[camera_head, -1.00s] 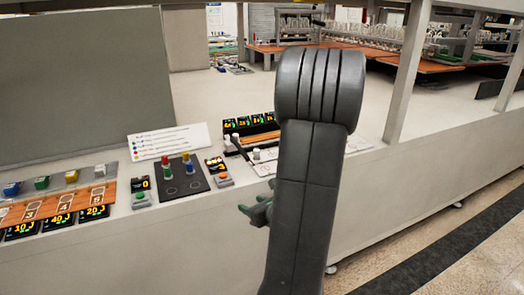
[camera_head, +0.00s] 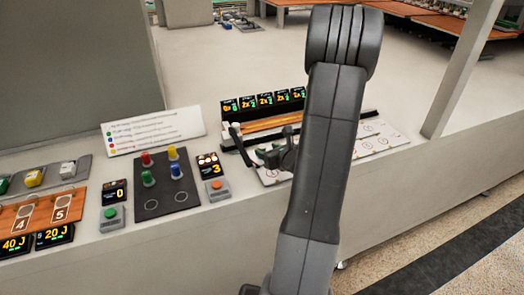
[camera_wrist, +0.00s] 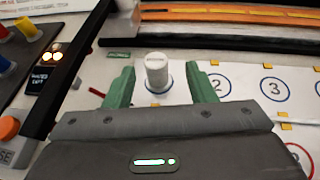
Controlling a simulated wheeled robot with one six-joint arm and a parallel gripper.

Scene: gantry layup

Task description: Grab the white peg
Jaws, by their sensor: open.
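The white peg (camera_wrist: 157,72) stands upright on a white board with numbered circles (camera_wrist: 240,84), seen in the wrist view. My gripper (camera_wrist: 160,85) is open, its two green fingers apart, one to the left and one to the right of the peg. The wrist view does not clearly show whether either finger touches it. In the head view my gripper (camera_head: 278,158) is over the left part of the board (camera_head: 378,136), and the peg is hidden behind my gripper and arm.
A dark panel with red, yellow, green and blue pegs (camera_head: 165,185) lies to the left, with a small display (camera_head: 209,165) and an orange button (camera_head: 217,188) beside it. Behind the board are orange rails (camera_head: 262,124) and several lit displays (camera_head: 262,101). A sign (camera_head: 155,130) stands at the back left.

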